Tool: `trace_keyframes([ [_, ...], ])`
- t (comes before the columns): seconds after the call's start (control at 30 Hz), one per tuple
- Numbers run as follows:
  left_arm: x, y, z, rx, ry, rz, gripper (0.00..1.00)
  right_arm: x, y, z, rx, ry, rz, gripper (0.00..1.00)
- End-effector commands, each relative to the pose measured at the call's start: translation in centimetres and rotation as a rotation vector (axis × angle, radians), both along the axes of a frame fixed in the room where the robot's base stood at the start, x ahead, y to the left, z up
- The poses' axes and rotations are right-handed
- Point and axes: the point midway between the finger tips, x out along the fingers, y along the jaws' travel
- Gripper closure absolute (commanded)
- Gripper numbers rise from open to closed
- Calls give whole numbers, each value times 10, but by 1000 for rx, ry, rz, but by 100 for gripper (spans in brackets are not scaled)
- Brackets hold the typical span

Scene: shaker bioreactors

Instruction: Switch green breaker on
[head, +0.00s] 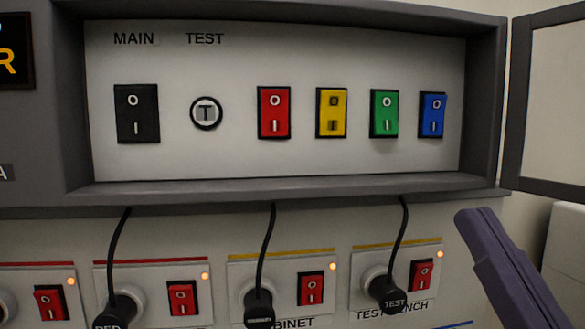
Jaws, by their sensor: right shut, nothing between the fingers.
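The green breaker (384,114) is a rocker switch with "O" above "I", set in the light panel between the yellow and blue breakers. Which half of it is pressed in is hard to tell. My right gripper (478,224) is a dark purple-grey shape at the lower right, shut and empty. It is below and to the right of the green breaker in the picture, apart from it, under the panel's lower frame edge. My left gripper is not in view.
The panel also holds a black MAIN switch (137,114), a round TEST button (206,113), and red (274,112), yellow (332,113) and blue (432,115) breakers. A grey frame (290,190) surrounds it. An open door (518,100) stands at right. Plugged black cables (266,245) hang below.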

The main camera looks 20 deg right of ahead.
Motion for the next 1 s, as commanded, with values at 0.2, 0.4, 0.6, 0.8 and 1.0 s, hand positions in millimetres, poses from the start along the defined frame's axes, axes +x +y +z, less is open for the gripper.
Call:
trace_keyframes([
  [0.2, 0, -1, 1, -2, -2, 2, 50, 0, 0, 1, 1, 1, 1, 100],
  [0.4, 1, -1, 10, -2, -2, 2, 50, 9, -2, 11, 0, -2, 1, 100],
  [0.6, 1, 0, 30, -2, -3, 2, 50, 38, -9, 38, -1, -3, 1, 100],
  [0.8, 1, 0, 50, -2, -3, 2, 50, 71, -17, 65, 0, -3, 1, 100],
  [1.0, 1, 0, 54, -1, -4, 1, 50, 101, -24, 62, -1, 0, 2, 100],
])
